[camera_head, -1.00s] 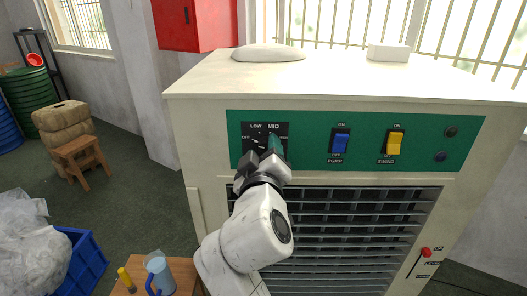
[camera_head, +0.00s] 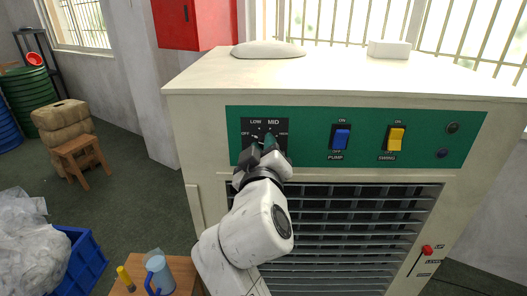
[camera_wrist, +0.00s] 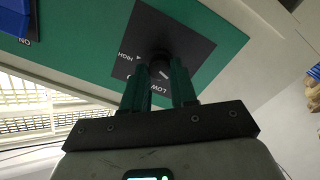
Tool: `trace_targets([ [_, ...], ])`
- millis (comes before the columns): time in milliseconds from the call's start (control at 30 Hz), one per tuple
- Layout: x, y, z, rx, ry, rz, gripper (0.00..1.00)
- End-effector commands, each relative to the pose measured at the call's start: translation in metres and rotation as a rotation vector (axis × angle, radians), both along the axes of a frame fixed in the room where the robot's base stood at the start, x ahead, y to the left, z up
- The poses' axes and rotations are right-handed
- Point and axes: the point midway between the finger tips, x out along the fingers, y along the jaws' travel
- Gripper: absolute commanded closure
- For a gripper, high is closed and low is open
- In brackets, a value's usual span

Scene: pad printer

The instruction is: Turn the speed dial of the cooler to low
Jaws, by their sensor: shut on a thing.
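The cooler (camera_head: 340,75) is a large cream box with a green control panel (camera_head: 310,130) on its front. The black speed dial plate (camera_head: 283,126) at the panel's left end has OFF, LOW, MID and HIGH marks. My gripper (camera_head: 264,143) is at this plate, its dark green fingers pointing at it. In the wrist view, my gripper (camera_wrist: 159,75) has its fingers on either side of the round black dial (camera_wrist: 160,58) and is shut on it. LOW and HIGH show near the dial there. The fingers partly hide the dial, and its exact setting cannot be told.
The blue pump switch (camera_head: 341,138) and yellow swing switch (camera_head: 395,139) are right of the dial. A grille (camera_head: 350,230) lies below the panel, and a red louver lever (camera_head: 427,250) at lower right. A small table with a jug (camera_head: 158,272) stands at lower left.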

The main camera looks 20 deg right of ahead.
Motion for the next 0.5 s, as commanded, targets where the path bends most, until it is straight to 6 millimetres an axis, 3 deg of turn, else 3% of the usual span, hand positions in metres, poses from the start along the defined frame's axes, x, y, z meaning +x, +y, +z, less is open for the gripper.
trace_targets([
  [500, -0.0004, -0.0001, -0.0051, 0.381, -0.172, 0.002, 1.0],
])
